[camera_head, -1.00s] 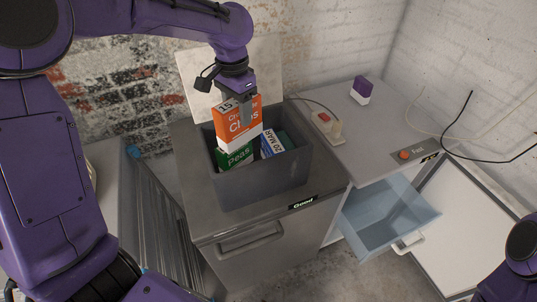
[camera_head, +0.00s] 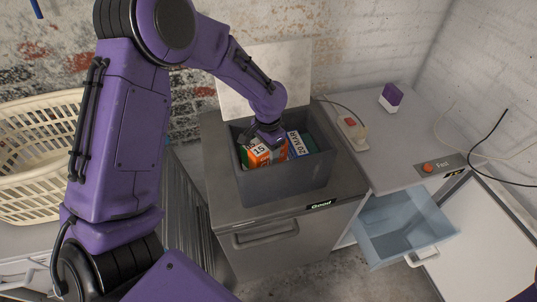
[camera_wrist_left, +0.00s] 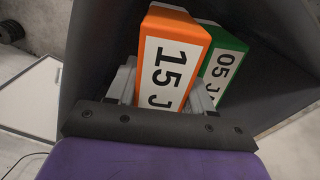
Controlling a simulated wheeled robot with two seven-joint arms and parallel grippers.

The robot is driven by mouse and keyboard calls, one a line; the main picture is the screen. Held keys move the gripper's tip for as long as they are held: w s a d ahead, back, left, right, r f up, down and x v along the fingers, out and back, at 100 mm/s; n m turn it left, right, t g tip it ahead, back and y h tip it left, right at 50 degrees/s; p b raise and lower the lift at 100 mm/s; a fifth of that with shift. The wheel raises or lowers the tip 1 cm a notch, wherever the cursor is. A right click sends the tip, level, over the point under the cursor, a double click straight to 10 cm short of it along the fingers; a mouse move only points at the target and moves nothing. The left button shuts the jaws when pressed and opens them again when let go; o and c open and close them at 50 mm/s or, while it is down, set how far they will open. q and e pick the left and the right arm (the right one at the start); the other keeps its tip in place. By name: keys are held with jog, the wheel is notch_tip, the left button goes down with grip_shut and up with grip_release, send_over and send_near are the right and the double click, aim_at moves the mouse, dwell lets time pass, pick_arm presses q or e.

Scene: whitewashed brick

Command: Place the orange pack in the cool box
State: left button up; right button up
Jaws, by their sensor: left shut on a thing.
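The orange pack (camera_head: 258,157) with a white label marked 15 is inside the grey open cool box (camera_head: 287,187), its top below the rim. My left gripper (camera_head: 268,137) reaches down into the box and is shut on the orange pack. In the left wrist view the fingers (camera_wrist_left: 163,92) stand on either side of the orange pack (camera_wrist_left: 175,58). A green pack (camera_wrist_left: 226,62) marked 05 is right beside it. The pack's lower end is hidden. My right gripper is out of view.
The box rests on a metal cabinet (camera_head: 222,221). A purple-and-white block (camera_head: 391,97), a socket block (camera_head: 352,131) and an open blue drawer (camera_head: 405,225) are to the right. A cream basket (camera_head: 40,155) stands left.

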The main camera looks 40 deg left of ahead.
pick_arm(q)
jog(key=shift+s+f, duration=0.3)
jog(key=shift+f, duration=0.35)
jog(key=shift+s+f, duration=0.2)
jog(key=shift+s, duration=0.3)
jog(key=shift+w+f, duration=0.4)
jog(key=shift+f, duration=0.1)
jog(key=shift+s+f, duration=0.2)
jog(key=o, duration=1.1)
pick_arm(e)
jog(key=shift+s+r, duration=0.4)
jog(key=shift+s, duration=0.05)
pick_arm(q)
notch_tip(320, 180, up, 12)
jog(key=b, duration=0.2)
jog(key=shift+r+b, duration=0.1)
jog(key=shift+b, duration=0.2)
jog(key=shift+r, duration=0.45)
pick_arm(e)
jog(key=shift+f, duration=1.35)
